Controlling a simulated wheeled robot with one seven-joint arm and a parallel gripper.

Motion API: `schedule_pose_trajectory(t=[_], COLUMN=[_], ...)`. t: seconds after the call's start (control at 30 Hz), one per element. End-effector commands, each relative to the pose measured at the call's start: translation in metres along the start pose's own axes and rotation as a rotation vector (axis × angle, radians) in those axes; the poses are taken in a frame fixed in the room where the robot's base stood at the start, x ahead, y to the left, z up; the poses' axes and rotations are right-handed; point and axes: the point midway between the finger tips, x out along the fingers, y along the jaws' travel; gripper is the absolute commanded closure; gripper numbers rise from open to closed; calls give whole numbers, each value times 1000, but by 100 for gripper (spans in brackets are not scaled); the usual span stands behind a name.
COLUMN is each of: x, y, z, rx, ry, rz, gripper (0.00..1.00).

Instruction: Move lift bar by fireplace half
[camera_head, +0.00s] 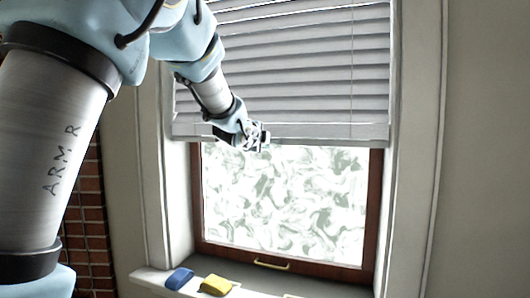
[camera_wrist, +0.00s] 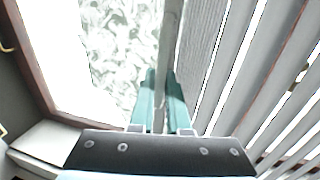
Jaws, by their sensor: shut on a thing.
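The lift bar is the pale bottom rail (camera_head: 325,142) of a grey slatted blind (camera_head: 300,65) in the head view. It hangs across the window, above a frosted, patterned pane (camera_head: 285,200) that fills the lower part. My gripper (camera_head: 260,138) is at the bar, left of its middle. In the wrist view the bar (camera_wrist: 171,35) runs up the picture between the two green fingers of my gripper (camera_wrist: 162,85), which are shut on it. The blind slats (camera_wrist: 245,60) lie to the right there and the bright pane to the left. The fingers hide a little of the bar.
A blue block (camera_head: 179,278) and a yellow block (camera_head: 215,285) rest on the white sill (camera_head: 150,278) below. The brown window frame has a brass handle (camera_head: 271,265) at its bottom. A red brick wall (camera_head: 88,215) stands at the left, partly behind my arm.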

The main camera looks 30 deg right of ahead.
Motion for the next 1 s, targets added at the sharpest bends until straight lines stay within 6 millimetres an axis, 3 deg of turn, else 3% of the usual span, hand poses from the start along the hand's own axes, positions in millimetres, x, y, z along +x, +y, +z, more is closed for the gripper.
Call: schedule_pose_trajectory(t=[0.4,0.43,0.7,1.0], x=[-1,-1,0,-3], y=[-4,-4,-3,-2], z=[0,0,0,0], rx=[0,0,0,0], ry=[-1,-1,0,0], rz=[-1,-1,0,0], gripper=[100,84,55,55])
